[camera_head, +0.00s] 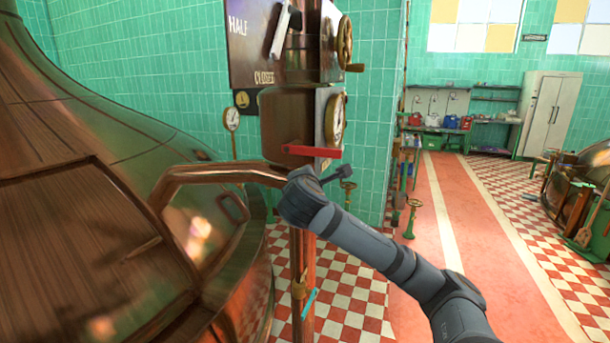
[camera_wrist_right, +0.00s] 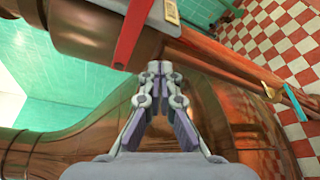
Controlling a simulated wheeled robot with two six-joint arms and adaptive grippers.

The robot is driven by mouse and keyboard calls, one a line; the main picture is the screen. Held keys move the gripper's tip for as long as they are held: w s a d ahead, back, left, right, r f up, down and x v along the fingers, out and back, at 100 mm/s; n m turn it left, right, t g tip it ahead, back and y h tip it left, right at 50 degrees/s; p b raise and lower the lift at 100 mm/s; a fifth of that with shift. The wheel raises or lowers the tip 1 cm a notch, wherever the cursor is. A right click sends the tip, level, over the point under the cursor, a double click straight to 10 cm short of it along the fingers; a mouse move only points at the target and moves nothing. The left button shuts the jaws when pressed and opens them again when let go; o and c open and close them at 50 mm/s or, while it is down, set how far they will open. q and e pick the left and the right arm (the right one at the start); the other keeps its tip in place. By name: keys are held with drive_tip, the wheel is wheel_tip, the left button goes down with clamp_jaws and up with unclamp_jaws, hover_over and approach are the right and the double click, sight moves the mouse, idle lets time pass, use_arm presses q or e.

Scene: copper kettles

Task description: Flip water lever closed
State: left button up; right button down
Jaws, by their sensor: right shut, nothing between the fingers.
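A dark panel marked HALF and CLOSED (camera_head: 240,60) stands at the top, cut off by the frame. A lever with a pale grey handle (camera_head: 281,32) slants across it, above the word CLOSED. A red bar-shaped lever (camera_head: 312,152) sticks out level from the base of the copper column. I cannot tell for certain which one is the water lever. The red lever also shows in the right wrist view (camera_wrist_right: 133,36), beyond my fingertips and apart from them. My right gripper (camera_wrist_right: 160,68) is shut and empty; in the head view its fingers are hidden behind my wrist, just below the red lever. My left gripper is out of view.
A large copper kettle (camera_head: 90,150) fills the left, with a curved copper pipe (camera_head: 215,172) running to the column close beside my right wrist. A brass handwheel (camera_head: 345,42) and a gauge (camera_head: 334,118) are on the column's right. The red walkway (camera_head: 450,200) is clear.

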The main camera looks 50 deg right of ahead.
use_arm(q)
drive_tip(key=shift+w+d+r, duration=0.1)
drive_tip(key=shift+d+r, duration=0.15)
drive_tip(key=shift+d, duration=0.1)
use_arm(e)
drive_tip(key=shift+s+a+r, duration=0.2)
drive_tip(key=shift+s+a, duration=0.05)
drive_tip(key=shift+a, duration=0.25)
drive_tip(key=shift+s+a+r, duration=0.15)
drive_tip(key=shift+s+a, duration=0.05)
drive_tip(key=shift+a, duration=0.3)
drive_tip(key=shift+d, duration=0.1)
